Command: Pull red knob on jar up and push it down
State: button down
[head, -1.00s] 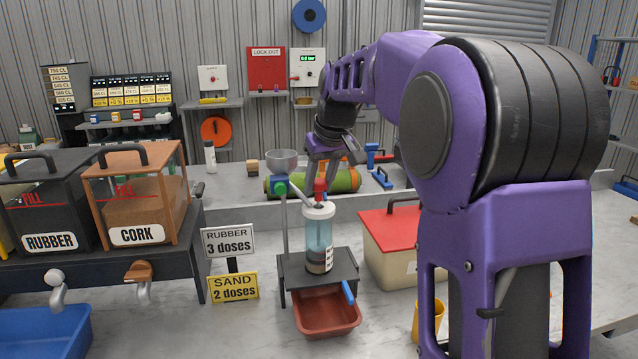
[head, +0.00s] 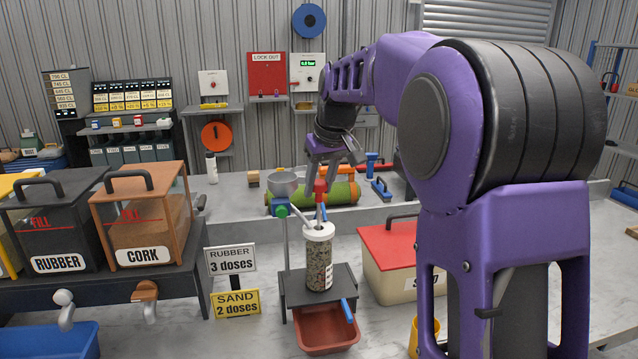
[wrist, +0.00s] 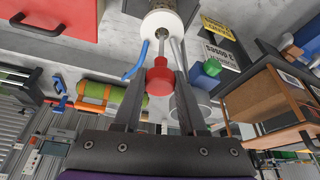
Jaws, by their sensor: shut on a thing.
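The jar (head: 319,262) is a clear upright cylinder with a white lid, standing on a small dark stand. It is filled with a speckled mix almost to the lid. The red knob (head: 320,187) sits above the lid on a thin rod, clear of the lid. My gripper (head: 321,180) is shut on the red knob from above. In the wrist view the knob (wrist: 159,78) is between my two fingers, with its metal rod running to the white lid (wrist: 160,25).
A red tray (head: 327,330) is under the stand, with a blue lever (head: 347,310) beside it. A red-lidded box (head: 395,262) stands close on the right. Rubber (head: 55,235) and cork (head: 140,225) bins stand left, with signs (head: 232,258) between.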

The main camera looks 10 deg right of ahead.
jog(key=shift+w+r, duration=0.1)
jog(key=shift+r, duration=0.2)
jog(key=c, duration=0.6)
grip_release()
jog(key=shift+r, duration=0.1)
jog(key=shift+o, duration=0.7)
jog(key=p+v, duration=0.2)
jog(key=v, duration=1.5)
jog(key=shift+s, duration=0.3)
